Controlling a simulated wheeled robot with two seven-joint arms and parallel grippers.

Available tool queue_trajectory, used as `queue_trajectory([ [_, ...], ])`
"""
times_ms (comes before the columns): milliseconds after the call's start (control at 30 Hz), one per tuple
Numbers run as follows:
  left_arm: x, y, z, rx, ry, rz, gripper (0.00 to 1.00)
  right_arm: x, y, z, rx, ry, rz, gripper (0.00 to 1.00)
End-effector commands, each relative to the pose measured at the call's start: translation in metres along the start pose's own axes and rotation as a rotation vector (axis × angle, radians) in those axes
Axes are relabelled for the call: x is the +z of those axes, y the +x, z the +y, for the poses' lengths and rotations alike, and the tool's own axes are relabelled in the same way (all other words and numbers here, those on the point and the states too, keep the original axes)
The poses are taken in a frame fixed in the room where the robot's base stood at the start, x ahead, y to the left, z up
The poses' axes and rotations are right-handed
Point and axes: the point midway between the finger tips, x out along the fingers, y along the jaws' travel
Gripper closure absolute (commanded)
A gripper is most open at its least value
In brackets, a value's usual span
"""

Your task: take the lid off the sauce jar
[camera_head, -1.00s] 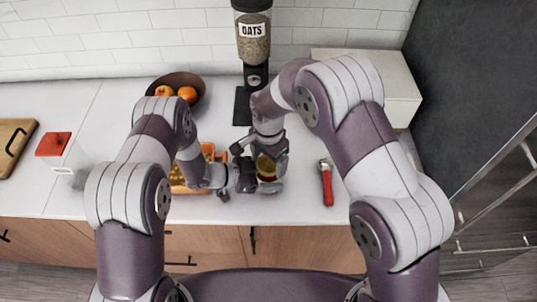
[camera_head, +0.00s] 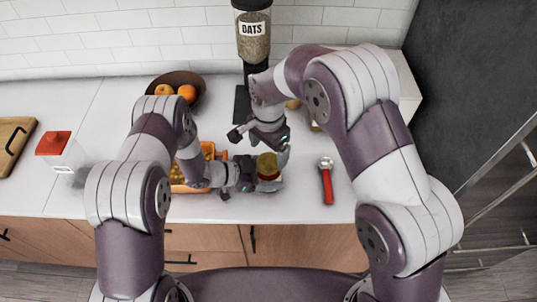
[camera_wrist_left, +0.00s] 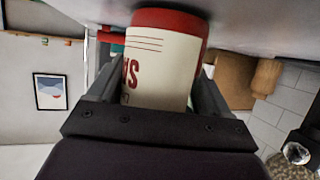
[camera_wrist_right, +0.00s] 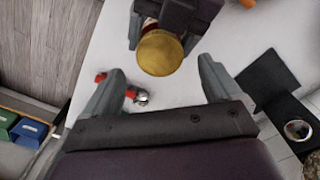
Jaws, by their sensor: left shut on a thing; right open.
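The sauce jar (camera_wrist_left: 160,65) has a cream label with red lettering and a red end near the counter. My left gripper (camera_head: 254,175) is shut around its side. The jar is upright at the counter's front; I cannot tell whether its base touches the counter. A round gold lid (camera_wrist_right: 160,52) shows on its top, also in the head view (camera_head: 267,164). My right gripper (camera_head: 262,146) is open and empty above the jar. In the right wrist view its fingers are wide apart, with the lid between and beyond them.
A red-handled utensil (camera_head: 327,187) lies right of the jar. An orange container (camera_head: 211,149) stands left of it, partly behind my left arm. A fruit bowl (camera_head: 199,83) and an oats dispenser (camera_head: 253,45) stand behind. A red-topped container (camera_head: 54,143) is far left.

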Motion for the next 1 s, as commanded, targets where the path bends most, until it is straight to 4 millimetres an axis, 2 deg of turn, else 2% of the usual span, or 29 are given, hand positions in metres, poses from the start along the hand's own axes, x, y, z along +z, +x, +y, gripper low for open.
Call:
queue_trajectory([
  [233, -0.001, 0.000, 0.000, 0.000, 0.001, 0.001, 1.00, 0.000, -0.004, 0.001, 0.002, 0.000, -0.001, 0.09],
  [267, -0.001, 0.000, 0.000, 0.000, 0.001, 0.001, 0.15, 0.000, -0.004, 0.001, 0.002, 0.000, -0.001, 0.09],
  [300, -0.001, 0.000, 0.000, 0.000, 0.001, 0.001, 0.02, 0.000, -0.004, 0.001, 0.002, 0.000, -0.001, 0.09],
  [567, 0.000, -0.001, 0.000, -0.001, 0.000, 0.000, 0.00, 0.000, -0.003, 0.000, 0.001, 0.000, 0.000, 0.09],
  [667, 0.001, -0.009, -0.001, -0.002, 0.000, 0.001, 0.00, 0.000, 0.001, 0.000, 0.001, 0.000, 0.000, 0.09],
  [767, 0.002, -0.026, -0.002, -0.005, 0.000, 0.001, 0.00, 0.000, 0.007, 0.000, 0.001, 0.000, 0.000, 0.09],
  [1000, 0.003, -0.083, -0.002, -0.007, 0.000, 0.001, 0.00, 0.000, 0.021, 0.000, 0.001, 0.000, 0.000, 0.09],
])
